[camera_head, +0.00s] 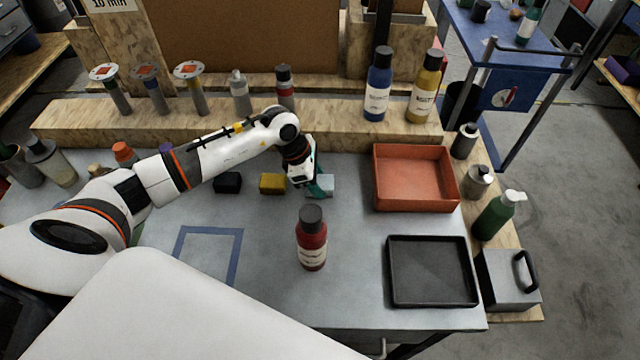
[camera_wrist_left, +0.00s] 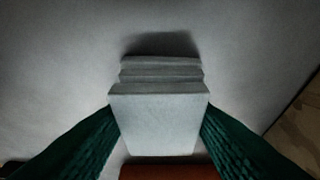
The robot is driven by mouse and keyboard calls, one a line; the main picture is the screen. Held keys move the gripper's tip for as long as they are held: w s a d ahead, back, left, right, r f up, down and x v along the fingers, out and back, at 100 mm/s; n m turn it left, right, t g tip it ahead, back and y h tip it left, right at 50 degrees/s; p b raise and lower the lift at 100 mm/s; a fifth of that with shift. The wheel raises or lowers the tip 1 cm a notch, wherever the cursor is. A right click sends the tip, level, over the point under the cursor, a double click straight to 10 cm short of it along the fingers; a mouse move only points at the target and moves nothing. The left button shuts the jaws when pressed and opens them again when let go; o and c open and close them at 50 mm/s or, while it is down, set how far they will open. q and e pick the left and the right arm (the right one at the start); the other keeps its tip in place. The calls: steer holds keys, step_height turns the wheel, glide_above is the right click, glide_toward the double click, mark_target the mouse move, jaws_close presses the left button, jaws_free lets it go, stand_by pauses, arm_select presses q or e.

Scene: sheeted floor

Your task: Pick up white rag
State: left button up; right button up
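The white rag (camera_head: 326,184) is a small folded pale stack on the grey tabletop, at the right end of a row with a yellow and a black block. My left gripper (camera_head: 316,186) is down at it and partly hides it in the head view. In the left wrist view, the layered rag (camera_wrist_left: 160,115) fills the space between the two green fingers of my left gripper (camera_wrist_left: 158,120). The fingers touch it on both sides, so the gripper looks shut on it. I cannot see clear lift from the table. My right gripper is in neither view.
A red bottle (camera_head: 312,240) stands just in front of the gripper. A yellow block (camera_head: 272,184) and a black block (camera_head: 228,182) lie left. An orange tray (camera_head: 414,203) and a black tray (camera_head: 432,298) are right. Bottles line the wooden ledge (camera_head: 200,122) behind.

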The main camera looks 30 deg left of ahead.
arm_select(q)
steer(key=c, duration=0.4)
